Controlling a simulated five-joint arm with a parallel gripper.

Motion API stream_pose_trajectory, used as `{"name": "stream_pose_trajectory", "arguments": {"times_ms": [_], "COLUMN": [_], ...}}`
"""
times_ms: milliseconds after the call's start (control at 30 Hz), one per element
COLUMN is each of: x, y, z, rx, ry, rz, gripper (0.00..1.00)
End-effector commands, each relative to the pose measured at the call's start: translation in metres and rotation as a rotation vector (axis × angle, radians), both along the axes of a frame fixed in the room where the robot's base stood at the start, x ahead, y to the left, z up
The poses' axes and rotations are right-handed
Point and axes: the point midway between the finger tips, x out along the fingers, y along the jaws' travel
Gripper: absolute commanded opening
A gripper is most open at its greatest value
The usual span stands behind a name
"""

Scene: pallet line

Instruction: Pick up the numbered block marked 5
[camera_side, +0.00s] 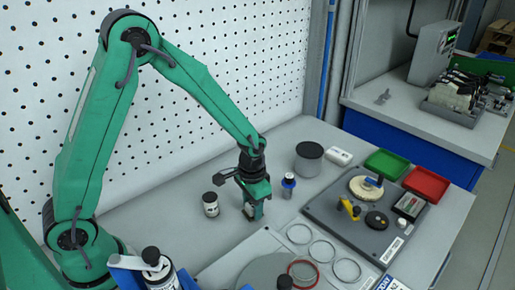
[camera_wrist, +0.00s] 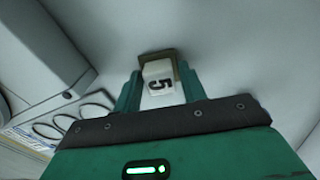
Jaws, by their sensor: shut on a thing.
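The numbered block marked 5 (camera_wrist: 158,84) shows in the wrist view as a pale block with a dark 5 on its face. It sits between the two green fingers of my gripper (camera_wrist: 160,92), which is shut on it. In the side view my gripper (camera_side: 254,211) points down at the grey bench, near its middle. The block is mostly hidden by the fingers there, and I cannot tell whether it touches the bench.
A small dark-capped jar (camera_side: 210,205) stands left of my gripper, and a blue-and-white bottle (camera_side: 288,186) close to its right. A grey canister (camera_side: 309,160) is behind. A dark board (camera_side: 335,215) with parts, a green tray (camera_side: 386,164) and a red tray (camera_side: 426,184) lie right.

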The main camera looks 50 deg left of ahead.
Motion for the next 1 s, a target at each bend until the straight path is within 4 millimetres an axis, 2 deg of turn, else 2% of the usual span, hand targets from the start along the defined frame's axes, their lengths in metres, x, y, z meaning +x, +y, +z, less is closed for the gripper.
{"name": "stream_pose_trajectory", "arguments": {"times_ms": [367, 633, 1000], "x": [0.001, 0.001, -0.043], "y": [0.0, 0.0, -0.054], "z": [0.011, 0.044, 0.082], "rx": [-0.001, -0.001, -0.001], "ry": [-0.003, -0.006, -0.004], "rz": [0.0, 0.0, -0.006], "gripper": [0.17, 0.17, 0.17]}}
